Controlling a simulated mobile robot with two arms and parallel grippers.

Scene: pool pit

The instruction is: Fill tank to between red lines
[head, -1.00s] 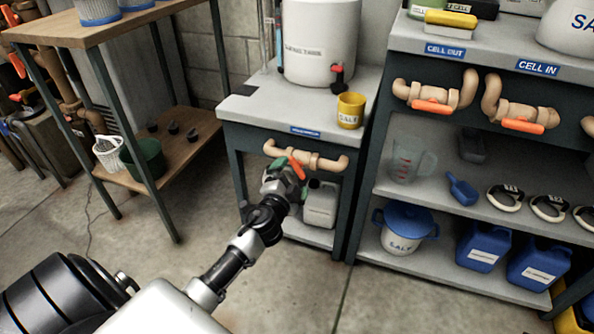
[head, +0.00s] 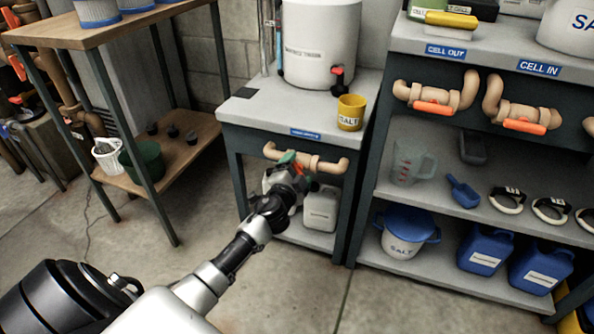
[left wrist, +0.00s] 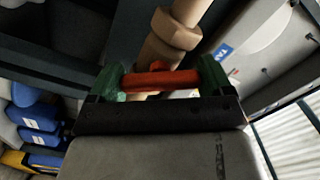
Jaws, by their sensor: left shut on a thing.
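The white tank (head: 320,45) stands on a grey bench, with a clear vertical tube (head: 268,38) at its left; the level and any red lines are too small to read. A tan pipe (head: 333,165) with a valve runs under the bench's front edge. My left gripper (head: 297,170) is at this valve. In the left wrist view its green fingertips (left wrist: 161,80) are shut on the orange-red valve handle (left wrist: 148,82), which lies crosswise between them. In the head view the gripper mostly hides the handle. My right gripper is not in view.
A yellow salt cup (head: 351,113) stands on the bench (head: 258,108). A white jug (head: 321,208) sits on its lower shelf behind the gripper. The right-hand shelf unit holds other orange-handled valves (head: 433,107), a blue-lidded salt bucket (head: 405,235) and blue canisters (head: 485,248). The floor in front is clear.

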